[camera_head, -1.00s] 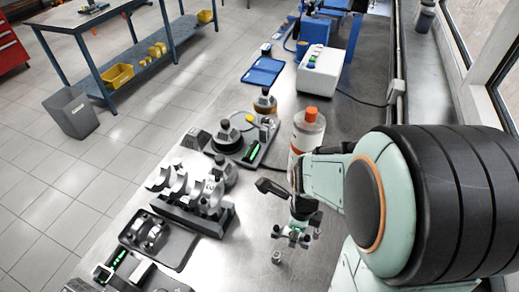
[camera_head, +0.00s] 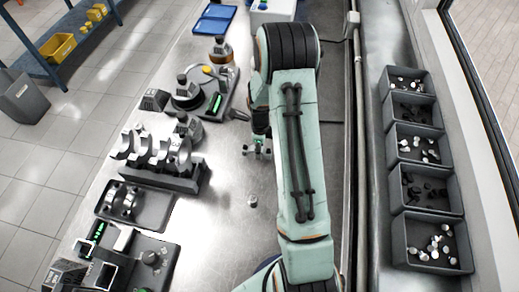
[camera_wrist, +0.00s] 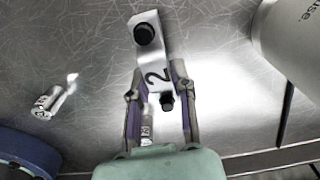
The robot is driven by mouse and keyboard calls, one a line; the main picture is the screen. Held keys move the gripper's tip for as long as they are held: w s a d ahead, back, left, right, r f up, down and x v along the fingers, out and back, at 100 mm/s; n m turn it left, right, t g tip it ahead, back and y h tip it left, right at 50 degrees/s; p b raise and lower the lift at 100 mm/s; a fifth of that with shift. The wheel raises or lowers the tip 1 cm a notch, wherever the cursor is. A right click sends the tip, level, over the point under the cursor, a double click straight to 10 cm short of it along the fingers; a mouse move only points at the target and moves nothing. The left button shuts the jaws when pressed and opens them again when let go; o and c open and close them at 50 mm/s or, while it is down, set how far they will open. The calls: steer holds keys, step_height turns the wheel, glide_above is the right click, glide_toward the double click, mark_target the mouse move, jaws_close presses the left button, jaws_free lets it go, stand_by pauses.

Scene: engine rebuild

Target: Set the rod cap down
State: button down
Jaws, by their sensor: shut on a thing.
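The rod cap (camera_wrist: 151,63) is a pale metal piece marked "2" with two black bolts, seen in the wrist view. My gripper (camera_wrist: 160,85) is shut on it, with one finger on each side of its near end. In the head view my gripper (camera_head: 257,147) hangs over the bare steel bench, right of the rod stand, with the cap's dark bolts just showing. The arm hides part of it. I cannot tell whether the cap touches the bench.
A small metal cylinder (camera_head: 252,201) stands on the bench nearer the camera. The rod stand (camera_head: 155,170) and a dark tray (camera_head: 138,203) are to the left. Parts bins (camera_head: 425,195) line the right side.

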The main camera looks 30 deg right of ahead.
steer(key=shift+f, duration=0.5)
steer(key=shift+f, duration=0.1)
steer(key=c, duration=0.9)
jaws_free()
steer(key=shift+c, duration=0.2)
step_height(320, 180, up, 12)
steer(key=s+a+r+n, duration=0.8)
steer(key=a+r+n, duration=0.15)
steer(key=n, duration=0.35)
steer(key=s+a+r+n, duration=0.2)
steer(key=s+a+n, duration=0.5)
steer(key=s+n, duration=0.6)
steer(key=shift+a+r+n+y, duration=0.2)
steer(key=shift+n+y, duration=0.2)
steer(key=shift+n, duration=0.7)
